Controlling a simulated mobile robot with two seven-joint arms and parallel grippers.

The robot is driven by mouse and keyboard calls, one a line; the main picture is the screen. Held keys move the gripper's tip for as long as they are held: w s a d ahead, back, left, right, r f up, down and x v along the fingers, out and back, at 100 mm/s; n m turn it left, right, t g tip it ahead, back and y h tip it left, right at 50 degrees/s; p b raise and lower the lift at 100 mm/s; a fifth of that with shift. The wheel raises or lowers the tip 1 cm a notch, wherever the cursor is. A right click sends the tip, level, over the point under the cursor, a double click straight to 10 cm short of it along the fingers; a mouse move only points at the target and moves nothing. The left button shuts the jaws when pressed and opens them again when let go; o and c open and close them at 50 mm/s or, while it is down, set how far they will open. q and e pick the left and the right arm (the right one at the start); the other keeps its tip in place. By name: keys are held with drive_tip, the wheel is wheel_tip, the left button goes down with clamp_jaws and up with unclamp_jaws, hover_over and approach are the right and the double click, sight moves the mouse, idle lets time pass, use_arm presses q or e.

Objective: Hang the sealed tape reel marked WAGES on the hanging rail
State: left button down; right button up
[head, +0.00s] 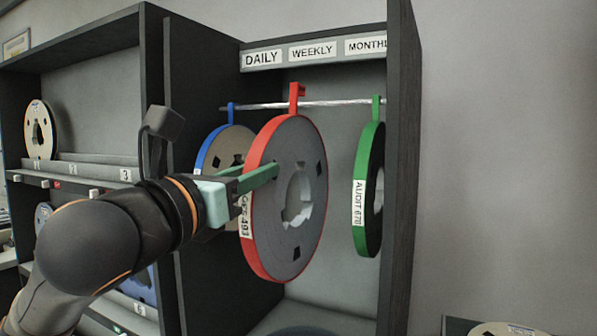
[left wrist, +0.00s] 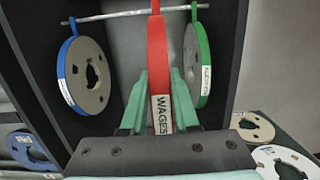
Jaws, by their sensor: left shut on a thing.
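The red-rimmed tape reel (head: 290,150) with a grey face hangs upright in my left gripper (head: 262,176). In the left wrist view its rim label (left wrist: 161,114) reads WAGES, between the green fingers of the left gripper (left wrist: 159,92), which is shut on the rim. In the head view its label is partly hidden by the fingers. Its red hook (head: 297,92) is at the height of the hanging rail (head: 340,103), between the blue and green hooks. I cannot tell whether it bears on the rail. My right gripper is not in view.
A blue reel (head: 225,150) hangs left, partly behind the red one, and a green reel (head: 366,165) hangs right near the dark side panel (head: 403,150). DAILY, WEEKLY and a cut-off MONTHLY sign sit above the rail. A reel (head: 42,130) stands on the left shelf.

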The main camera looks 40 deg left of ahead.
sight(281, 164)
use_arm(q)
drive_tip(key=shift+w+d+r, duration=0.2)
drive_tip(key=shift+w+d, duration=0.05)
drive_tip(key=shift+w, duration=0.2)
drive_tip(key=shift+w+a+r+p, duration=0.1)
drive_tip(key=shift+w+a+p, duration=0.15)
drive_tip(key=shift+w+p, duration=0.4)
drive_tip(key=shift+w+a+p, duration=0.1)
drive_tip(key=shift+w+p, duration=0.35)
drive_tip(key=shift+x, duration=1.25)
drive_tip(key=shift+f+x, duration=0.15)
drive_tip(key=shift+x, duration=1.1)
drive_tip(key=shift+f+x, duration=0.2)
drive_tip(key=shift+x, duration=1.05)
drive_tip(key=shift+f+x, duration=0.15)
drive_tip(key=shift+x, duration=1.1)
drive_tip(key=shift+w+a+f, duration=0.15)
drive_tip(key=shift+w+a, duration=0.05)
drive_tip(key=shift+w, duration=0.7)
drive_tip(key=shift+w+a+f, duration=0.15)
drive_tip(key=shift+w+a, duration=0.05)
drive_tip(key=shift+w, duration=0.65)
drive_tip(key=shift+f, duration=0.6)
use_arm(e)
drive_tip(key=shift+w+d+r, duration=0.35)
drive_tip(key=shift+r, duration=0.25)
